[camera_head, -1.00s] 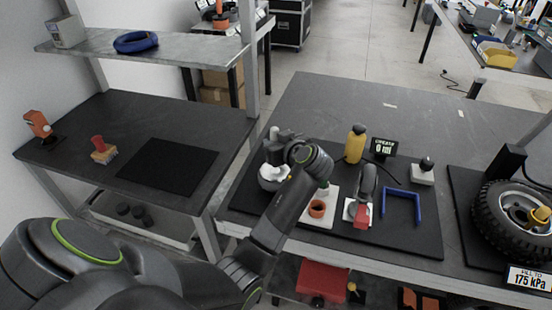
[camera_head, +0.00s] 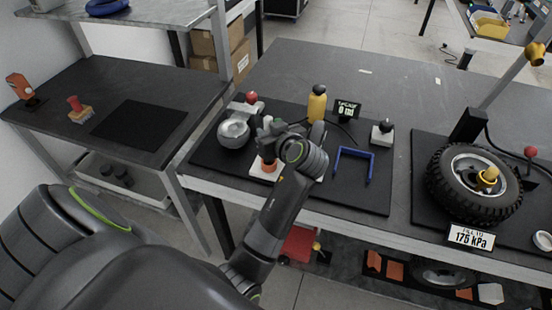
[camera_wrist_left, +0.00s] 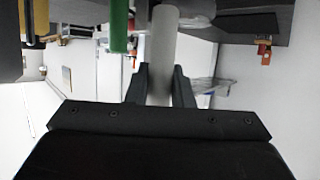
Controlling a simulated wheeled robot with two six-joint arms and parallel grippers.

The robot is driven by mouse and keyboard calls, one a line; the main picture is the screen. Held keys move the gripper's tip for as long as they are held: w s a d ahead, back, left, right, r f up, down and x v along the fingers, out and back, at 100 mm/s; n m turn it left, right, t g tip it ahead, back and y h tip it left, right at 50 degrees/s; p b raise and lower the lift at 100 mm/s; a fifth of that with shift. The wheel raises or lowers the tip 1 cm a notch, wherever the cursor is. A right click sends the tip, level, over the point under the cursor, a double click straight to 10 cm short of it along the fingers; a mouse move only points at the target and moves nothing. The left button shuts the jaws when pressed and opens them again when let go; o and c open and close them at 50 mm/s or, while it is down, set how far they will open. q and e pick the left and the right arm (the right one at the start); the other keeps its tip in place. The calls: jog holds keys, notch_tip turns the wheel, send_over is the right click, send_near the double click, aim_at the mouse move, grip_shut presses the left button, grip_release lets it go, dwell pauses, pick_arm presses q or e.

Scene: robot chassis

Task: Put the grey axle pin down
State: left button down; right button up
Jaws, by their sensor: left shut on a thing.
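My left gripper (camera_head: 268,130) is over the black mat (camera_head: 220,157) on the workbench, near the orange ring and its white plate. In the left wrist view my left gripper (camera_wrist_left: 160,85) is shut on the grey axle pin (camera_wrist_left: 162,48), a plain light grey rod that points away from the palm. In the head view I cannot make out the pin apart from the gripper. The orange ring (camera_head: 269,165) sits on the white plate (camera_head: 257,174), partly hidden by my wrist. My right gripper is not in view.
A silver round bowl-like part (camera_head: 233,133) stands left of the gripper. A green rod (camera_wrist_left: 118,25) hangs close left of the pin in the wrist view. The bench's back is mostly clear.

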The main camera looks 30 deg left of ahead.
pick_arm(q)
notch_tip(320, 180, down, 3)
jog(key=shift+a+r, duration=0.15)
jog(key=shift+f, duration=2.1)
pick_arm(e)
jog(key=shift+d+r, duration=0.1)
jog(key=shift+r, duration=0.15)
pick_arm(q)
jog(key=shift+f, duration=0.2)
jog(key=c, duration=1.3)
grip_release()
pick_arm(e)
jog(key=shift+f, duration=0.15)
pick_arm(q)
jog(key=shift+r, duration=0.1)
